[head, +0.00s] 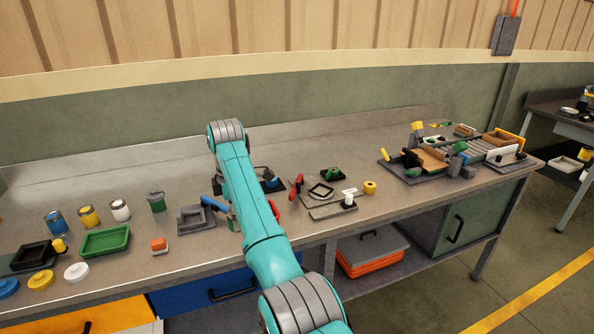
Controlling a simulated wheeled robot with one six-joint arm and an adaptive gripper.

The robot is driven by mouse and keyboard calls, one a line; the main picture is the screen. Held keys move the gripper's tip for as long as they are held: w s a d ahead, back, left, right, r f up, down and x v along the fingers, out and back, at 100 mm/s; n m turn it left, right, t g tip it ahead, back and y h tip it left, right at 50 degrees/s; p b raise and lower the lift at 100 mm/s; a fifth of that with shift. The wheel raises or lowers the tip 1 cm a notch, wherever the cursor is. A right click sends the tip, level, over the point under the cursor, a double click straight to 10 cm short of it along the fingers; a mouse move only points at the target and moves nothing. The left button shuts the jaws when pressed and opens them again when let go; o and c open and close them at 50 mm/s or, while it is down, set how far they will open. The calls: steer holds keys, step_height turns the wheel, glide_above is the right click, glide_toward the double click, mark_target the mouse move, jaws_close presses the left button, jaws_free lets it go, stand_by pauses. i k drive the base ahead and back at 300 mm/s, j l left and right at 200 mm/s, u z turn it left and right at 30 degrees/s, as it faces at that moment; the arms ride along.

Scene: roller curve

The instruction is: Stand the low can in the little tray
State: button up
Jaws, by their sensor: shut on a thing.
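My teal arm crosses the middle of the head view and covers part of the bench; my gripper is hidden behind it, so I cannot see what it holds. Left of the arm stand a blue can (55,222), a yellow can (88,216), a white can (120,210) and a green can (157,202), all upright on the bench. I cannot tell whether one of them is the low can. Three tray-like holders show: a green tray (84,252), a dark tray (17,266) and a small grey tray (186,230). Which is the little tray is unclear.
A blue-handled tool (214,204) lies beside my arm.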

mark_target(500, 145)
steer(key=i, duration=1.1)
steer(key=i+j, duration=0.1)
steer(key=j, duration=0.2)
